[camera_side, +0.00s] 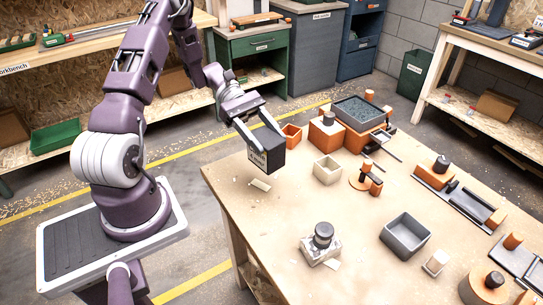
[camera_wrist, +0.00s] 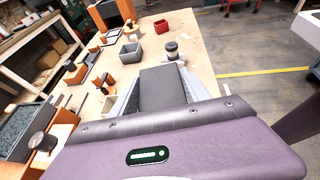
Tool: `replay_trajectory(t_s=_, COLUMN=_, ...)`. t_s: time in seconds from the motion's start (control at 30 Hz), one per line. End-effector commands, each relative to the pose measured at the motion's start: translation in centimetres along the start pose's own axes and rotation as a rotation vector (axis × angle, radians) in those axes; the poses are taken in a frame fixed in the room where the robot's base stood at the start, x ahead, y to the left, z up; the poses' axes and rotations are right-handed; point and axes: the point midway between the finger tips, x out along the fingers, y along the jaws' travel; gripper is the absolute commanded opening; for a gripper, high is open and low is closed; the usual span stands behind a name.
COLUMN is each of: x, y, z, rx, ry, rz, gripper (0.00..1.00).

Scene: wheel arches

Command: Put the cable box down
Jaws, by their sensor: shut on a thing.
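The cable box is a dark grey block (camera_side: 268,150) with a pale label on one face. In the side view it hangs over the near left part of the wooden table (camera_side: 228,190). My gripper (camera_side: 262,132) is shut on it, with one light grey finger on each side. In the wrist view the box (camera_wrist: 162,90) shows between the fingers, and the table is beyond it. A gap seems to lie between the box and the tabletop, but its exact height is hard to tell. The box's underside is hidden.
A small pale piece (camera_side: 260,184) lies on the table below the box. A grey-capped block (camera_side: 321,243) stands nearer the front. Bare tabletop lies between them.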

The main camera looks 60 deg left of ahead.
Motion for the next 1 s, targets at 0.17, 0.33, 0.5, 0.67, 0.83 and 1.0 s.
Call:
replay_trajectory(t_s=0.17, x=0.2, y=4.7, z=0.7, rx=-0.041, ry=0.009, rz=0.139, gripper=0.0)
replay_trajectory(t_s=0.33, x=0.0, y=11.8, z=0.7, rx=-0.132, ry=0.013, rz=0.372, gripper=0.0)
replay_trajectory(t_s=0.5, x=-0.8, y=16.6, z=0.5, rx=-0.224, ry=0.002, rz=0.551, gripper=0.0)
replay_trajectory(t_s=0.67, x=0.0, y=17.5, z=-2.3, rx=-0.251, ry=-0.003, rz=0.591, gripper=0.0)
replay_trajectory(t_s=0.83, x=1.2, y=17.5, z=-5.2, rx=-0.248, ry=-0.002, rz=0.592, gripper=0.0)
replay_trajectory(t_s=1.0, x=2.5, y=17.5, z=-8.2, rx=-0.248, ry=-0.002, rz=0.591, gripper=0.0)
